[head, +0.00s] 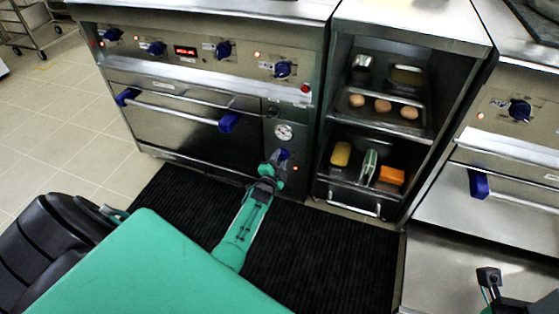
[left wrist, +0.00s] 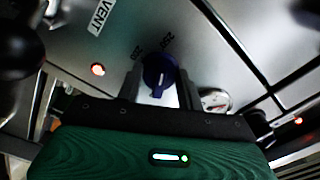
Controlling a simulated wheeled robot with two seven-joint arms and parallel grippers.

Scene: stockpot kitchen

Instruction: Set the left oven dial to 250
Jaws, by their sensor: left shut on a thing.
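The blue dial (head: 284,154) sits on the oven's right-hand steel panel, just below a round gauge (head: 284,132). My left gripper (head: 278,161) is at this dial. In the left wrist view the dial (left wrist: 160,74) lies between the two fingers of my left gripper (left wrist: 159,92), which is shut on it. A pale pointer line shows on the dial's face.
Several other blue knobs (head: 223,50) and a red display (head: 186,51) line the upper oven panel. The oven door handle (head: 175,108) lies left of the dial. An open shelf unit (head: 322,165) with eggs and food stands to the right. A black mat (head: 330,250) covers the floor.

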